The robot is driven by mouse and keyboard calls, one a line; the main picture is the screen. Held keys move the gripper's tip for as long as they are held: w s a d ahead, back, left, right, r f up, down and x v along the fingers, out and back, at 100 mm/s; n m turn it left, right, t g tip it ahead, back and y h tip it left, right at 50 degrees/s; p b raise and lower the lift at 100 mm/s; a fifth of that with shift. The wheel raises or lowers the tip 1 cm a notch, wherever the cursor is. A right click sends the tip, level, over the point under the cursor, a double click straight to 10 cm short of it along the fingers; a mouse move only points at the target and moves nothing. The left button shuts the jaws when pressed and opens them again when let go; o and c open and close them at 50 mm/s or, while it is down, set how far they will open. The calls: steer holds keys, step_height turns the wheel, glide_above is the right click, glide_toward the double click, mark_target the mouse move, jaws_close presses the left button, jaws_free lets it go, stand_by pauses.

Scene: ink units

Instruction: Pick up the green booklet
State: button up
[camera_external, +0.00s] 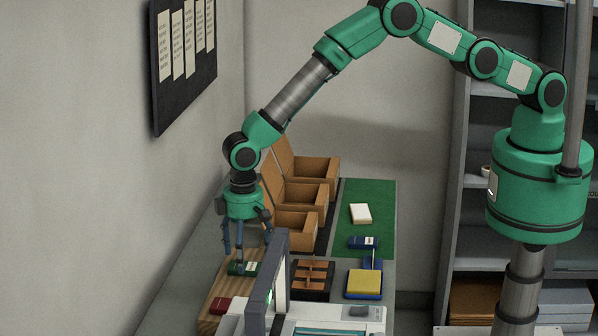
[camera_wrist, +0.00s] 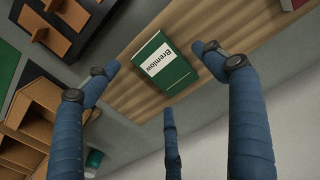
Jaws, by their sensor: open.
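The green booklet (camera_external: 243,268) lies on a wooden board (camera_external: 208,317) on the bench. In the wrist view the booklet (camera_wrist: 165,64) shows a white label reading "Bremlow". My gripper (camera_external: 247,262) hangs pointing down over the booklet in the external view. In the wrist view my gripper's blue fingers (camera_wrist: 165,85) are spread apart around the booklet, with nothing between them touching it that I can make out. The exact height of the fingertips above the board is hard to tell.
A red booklet (camera_external: 220,305) lies on the same board nearer the camera. A dark divided tray (camera_external: 326,280) and a yellow pad (camera_external: 364,282) stand to the right. Open cardboard boxes (camera_external: 297,222) stand behind. A framed screen (camera_external: 264,290) rises close at the front right.

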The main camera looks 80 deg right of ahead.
steer(key=shift+f, duration=0.65)
steer(key=c, duration=1.2)
steer(key=shift+r, duration=0.2)
steer(key=shift+c, duration=0.2)
steer(key=shift+r, duration=0.7)
steer(key=shift+r+b, duration=0.4)
steer(key=shift+r, duration=0.5)
steer(key=s+d+b, duration=0.1)
steer(key=s+d, duration=0.2)
steer(key=s, duration=0.4)
steer(key=s+d+r+b, duration=0.1)
steer(key=s+d, duration=0.2)
steer(key=s, duration=0.4)
steer(key=shift+s+d+r, duration=0.25)
steer(key=shift+d, duration=0.15)
